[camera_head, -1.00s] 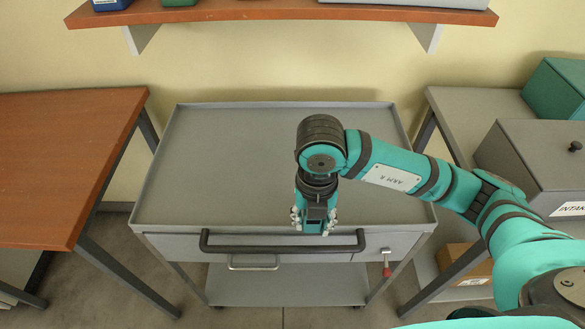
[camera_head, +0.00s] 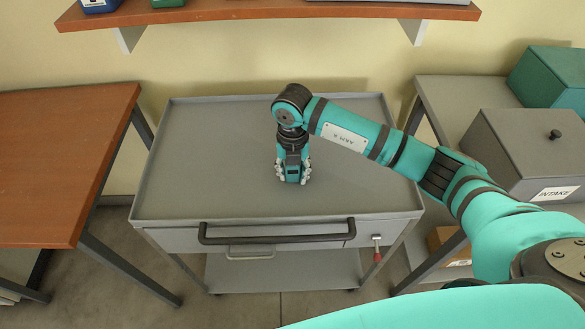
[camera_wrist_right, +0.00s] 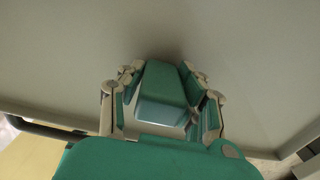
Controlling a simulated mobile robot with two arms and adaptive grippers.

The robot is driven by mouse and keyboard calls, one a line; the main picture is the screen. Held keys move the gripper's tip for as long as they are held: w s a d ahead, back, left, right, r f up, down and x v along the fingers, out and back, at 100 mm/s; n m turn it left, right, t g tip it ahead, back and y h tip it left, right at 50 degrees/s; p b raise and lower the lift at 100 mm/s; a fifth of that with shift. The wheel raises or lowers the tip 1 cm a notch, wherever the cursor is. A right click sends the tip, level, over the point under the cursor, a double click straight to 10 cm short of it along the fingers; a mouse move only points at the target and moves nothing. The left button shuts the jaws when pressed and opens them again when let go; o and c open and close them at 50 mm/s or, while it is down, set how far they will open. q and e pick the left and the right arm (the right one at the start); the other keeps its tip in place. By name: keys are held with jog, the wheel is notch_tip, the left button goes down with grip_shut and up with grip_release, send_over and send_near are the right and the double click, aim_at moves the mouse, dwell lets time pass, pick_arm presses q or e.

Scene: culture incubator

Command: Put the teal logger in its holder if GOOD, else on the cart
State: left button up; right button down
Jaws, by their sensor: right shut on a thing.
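My right gripper (camera_head: 292,178) points down over the middle of the grey cart (camera_head: 215,195). In the right wrist view the gripper (camera_wrist_right: 165,100) is shut on the teal logger (camera_wrist_right: 165,82), a small block between its fingers. The cart top (camera_wrist_right: 60,60) lies just beyond the logger; I cannot tell whether they touch. In the head view the logger is mostly hidden by the fingers. No status reading on the logger is visible. No holder can be made out. My left gripper is not in view.
The cart top is otherwise bare, with a raised rim and a dark front handle (camera_head: 275,238). A wooden table (camera_head: 60,170) stands at left. At right, a grey box marked INTAKE (camera_head: 530,150) and a green box (camera_head: 550,75) stand on a bench. A shelf (camera_head: 270,11) hangs above.

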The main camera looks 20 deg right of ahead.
jog(key=shift+f, duration=0.1)
jog(key=shift+f, duration=0.15)
jog(key=c, duration=0.9)
grip_release()
jog(key=shift+r, duration=0.25)
notch_tip(320, 180, up, 12)
jog(key=shift+b, duration=1.1)
jog(key=shift+f, duration=0.1)
